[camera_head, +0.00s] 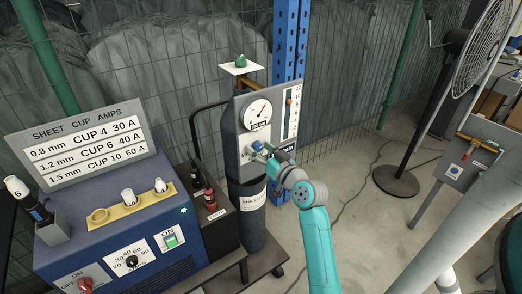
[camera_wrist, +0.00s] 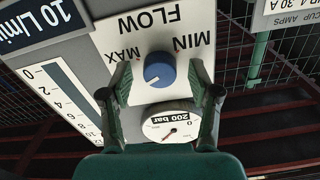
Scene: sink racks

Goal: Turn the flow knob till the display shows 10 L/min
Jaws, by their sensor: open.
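The blue flow knob (camera_wrist: 159,70) sits on a pale panel (camera_wrist: 215,20), between the MAX and MIN marks under the word FLOW, all upside down in the wrist view. A light mark shows on its lower left part. A dark blue display (camera_wrist: 45,22) beside it reads 10 L/min. My gripper (camera_wrist: 160,76) is open, with one finger on each side of the knob and visible gaps between. In the head view my gripper (camera_head: 262,152) is at the panel's lower part and partly hides the knob and display.
A 200 bar gauge (camera_head: 257,114) and a vertical scale (camera_head: 291,112) with an orange marker are on the panel, above a dark cylinder (camera_head: 247,213). A blue welding unit (camera_head: 125,240) stands left. A fan (camera_head: 483,50) stands right.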

